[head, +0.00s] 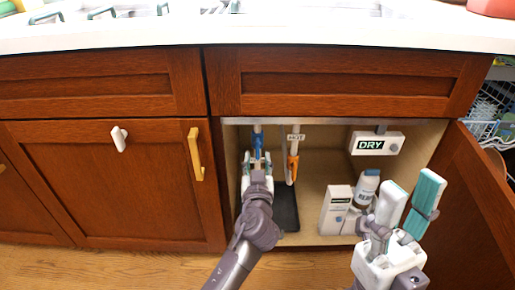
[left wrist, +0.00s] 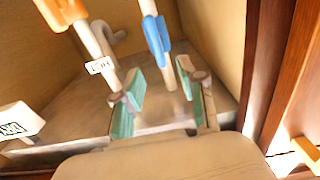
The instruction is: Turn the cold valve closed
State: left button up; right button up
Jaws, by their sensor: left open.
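The blue handle of the cold valve (head: 257,142) sits on a white pipe in the open cabinet, left of the HOT pipe. It also shows in the left wrist view (left wrist: 157,40), roughly in line with the pipe. My left gripper (head: 257,162) is open just in front of and below the handle. In the left wrist view its teal-padded fingertips (left wrist: 158,82) stand on either side of the white pipe's lower part; contact cannot be told. My right gripper (head: 409,203) is raised at the lower right, its fingers apart and empty.
The orange-handled HOT valve (head: 293,165) is close on the right. A DRY box (head: 376,143) hangs inside the cabinet. A white box (head: 336,210) and a bottle (head: 366,189) stand on its floor. The open door (head: 478,210) bounds the right side.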

aim_at(257, 147)
pick_arm(q)
jog(key=w+b, duration=0.1)
jog(key=w, duration=0.6)
jog(key=shift+w+b, duration=0.25)
jog(key=shift+b, duration=0.1)
jog(key=shift+f, duration=0.1)
grip_shut()
